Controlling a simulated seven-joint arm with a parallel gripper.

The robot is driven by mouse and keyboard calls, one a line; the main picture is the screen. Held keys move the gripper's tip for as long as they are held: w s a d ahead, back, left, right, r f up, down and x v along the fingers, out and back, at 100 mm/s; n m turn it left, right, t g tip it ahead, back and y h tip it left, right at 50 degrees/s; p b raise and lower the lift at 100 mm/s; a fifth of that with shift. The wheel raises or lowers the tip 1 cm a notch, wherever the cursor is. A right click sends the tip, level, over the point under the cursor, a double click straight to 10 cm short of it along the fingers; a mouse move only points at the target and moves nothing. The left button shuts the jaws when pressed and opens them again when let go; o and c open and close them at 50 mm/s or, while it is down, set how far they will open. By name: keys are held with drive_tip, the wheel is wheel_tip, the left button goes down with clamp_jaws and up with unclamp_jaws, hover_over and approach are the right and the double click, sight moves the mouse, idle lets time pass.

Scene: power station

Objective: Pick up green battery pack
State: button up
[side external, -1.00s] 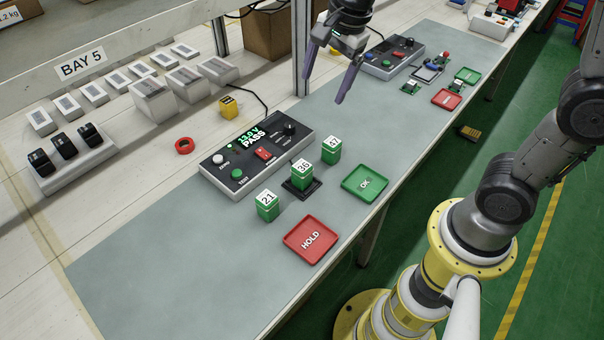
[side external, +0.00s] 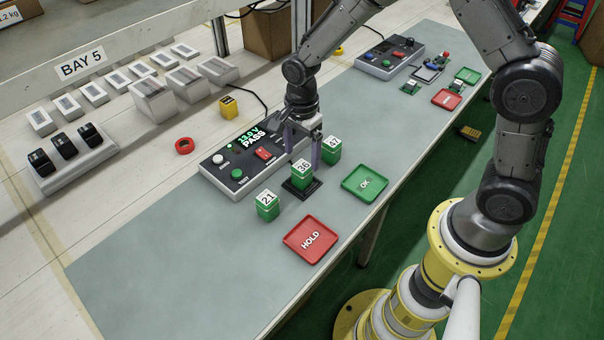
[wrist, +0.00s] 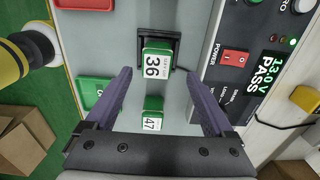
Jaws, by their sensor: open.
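Three green battery packs with white number labels stand upright on the grey-green mat. Pack 36 (side external: 301,173) stands on a small black base (side external: 314,187); it also shows in the wrist view (wrist: 156,62). Pack 47 (side external: 331,152) stands just beyond it on the bare mat, and in the wrist view (wrist: 152,115) it lies between my fingers, nearer my palm. Pack 21 (side external: 267,205) stands nearer the camera. My gripper (side external: 303,155) is open and points down above packs 36 and 47. In the wrist view my purple fingertips (wrist: 157,72) flank pack 36, apart from it.
The tester (side external: 225,180) reading 13.0 V PASS stands close behind the packs. A green OK tray (side external: 378,195) and a red HOLD tray (side external: 290,240) lie toward the mat's front edge. The mat's near left part is clear.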

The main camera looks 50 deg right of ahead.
sight(302, 166)
drive_tip(key=f, duration=0.4)
drive_tip(key=shift+s+a+f, duration=0.25)
drive_tip(key=shift+s+f, duration=0.05)
drive_tip(key=shift+f, duration=0.55)
drive_tip(key=shift+r, duration=0.1)
clamp_jaws()
